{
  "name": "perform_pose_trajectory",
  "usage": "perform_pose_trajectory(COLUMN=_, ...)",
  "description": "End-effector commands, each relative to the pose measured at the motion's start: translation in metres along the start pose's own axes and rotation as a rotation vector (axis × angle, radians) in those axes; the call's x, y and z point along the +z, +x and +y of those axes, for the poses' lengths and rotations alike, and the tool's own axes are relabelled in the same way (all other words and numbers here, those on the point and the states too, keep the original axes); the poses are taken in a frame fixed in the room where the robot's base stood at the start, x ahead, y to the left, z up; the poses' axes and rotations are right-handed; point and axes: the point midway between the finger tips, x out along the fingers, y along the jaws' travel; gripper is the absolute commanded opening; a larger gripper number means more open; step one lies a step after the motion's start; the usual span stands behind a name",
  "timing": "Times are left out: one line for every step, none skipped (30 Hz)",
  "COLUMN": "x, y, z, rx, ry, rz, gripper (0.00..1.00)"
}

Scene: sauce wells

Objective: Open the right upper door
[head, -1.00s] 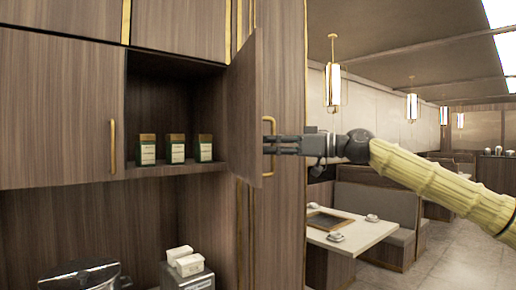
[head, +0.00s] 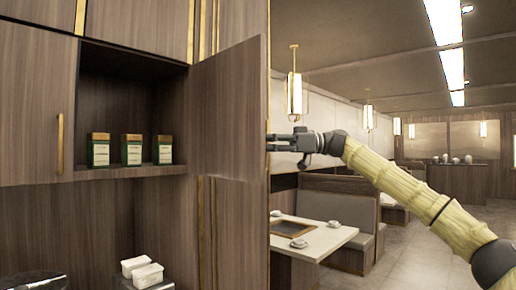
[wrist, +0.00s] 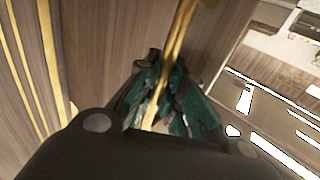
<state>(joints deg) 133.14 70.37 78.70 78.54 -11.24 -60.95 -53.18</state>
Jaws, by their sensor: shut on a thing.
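The right upper door (head: 228,110) is a dark wood-grain panel that stands swung open at the right side of the upper cabinet (head: 93,60). My gripper (head: 272,143) is at the door's right edge in the head view. In the wrist view my gripper (wrist: 165,105) has its teal finger pads shut around the long brass handle (wrist: 181,32) of the door. In the head view the handle is mostly hidden behind the door edge and the fingers. Inside the cabinet, several green jars with gold lids (head: 131,150) stand in a row on the shelf.
The closed left upper door (head: 30,100) has a brass handle (head: 60,143). White containers (head: 142,272) stand below on the counter. A dining table (head: 318,238) with cups and a bench (head: 350,225) are at the right, with clear floor beyond.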

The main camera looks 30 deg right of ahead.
Motion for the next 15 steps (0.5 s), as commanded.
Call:
perform_pose_trajectory(x=0.0016, y=-0.0022, z=0.0020, rx=-0.007, ry=0.003, rz=-0.001, gripper=0.00)
perform_pose_trajectory(x=0.0015, y=-0.0032, z=0.0029, rx=-0.010, ry=0.003, rz=-0.001, gripper=0.00)
perform_pose_trajectory(x=0.0015, y=-0.0040, z=0.0038, rx=-0.015, ry=0.003, rz=-0.001, gripper=0.00)
perform_pose_trajectory(x=0.0015, y=-0.0044, z=0.0041, rx=-0.018, ry=0.003, rz=-0.001, gripper=0.00)
perform_pose_trajectory(x=0.0016, y=-0.0048, z=0.0045, rx=-0.021, ry=0.003, rz=-0.002, gripper=0.00)
perform_pose_trajectory(x=0.0016, y=-0.0053, z=0.0049, rx=-0.023, ry=0.003, rz=-0.002, gripper=0.00)
perform_pose_trajectory(x=0.0016, y=-0.0057, z=0.0052, rx=-0.025, ry=0.003, rz=-0.002, gripper=0.00)
perform_pose_trajectory(x=0.0015, y=-0.0060, z=0.0055, rx=-0.026, ry=0.003, rz=-0.002, gripper=0.00)
perform_pose_trajectory(x=0.0015, y=-0.0063, z=0.0057, rx=-0.026, ry=0.003, rz=-0.002, gripper=0.00)
perform_pose_trajectory(x=0.0014, y=-0.0064, z=0.0058, rx=-0.026, ry=0.003, rz=-0.002, gripper=0.00)
perform_pose_trajectory(x=0.0014, y=-0.0065, z=0.0059, rx=-0.027, ry=0.003, rz=-0.002, gripper=0.00)
perform_pose_trajectory(x=0.0014, y=-0.0066, z=0.0059, rx=-0.027, ry=0.003, rz=-0.002, gripper=0.00)
perform_pose_trajectory(x=0.0014, y=-0.0067, z=0.0059, rx=-0.026, ry=0.003, rz=-0.002, gripper=0.00)
perform_pose_trajectory(x=0.0014, y=-0.0067, z=0.0058, rx=-0.026, ry=0.003, rz=-0.002, gripper=0.00)
perform_pose_trajectory(x=0.0014, y=-0.0069, z=0.0058, rx=-0.026, ry=0.003, rz=-0.002, gripper=0.00)
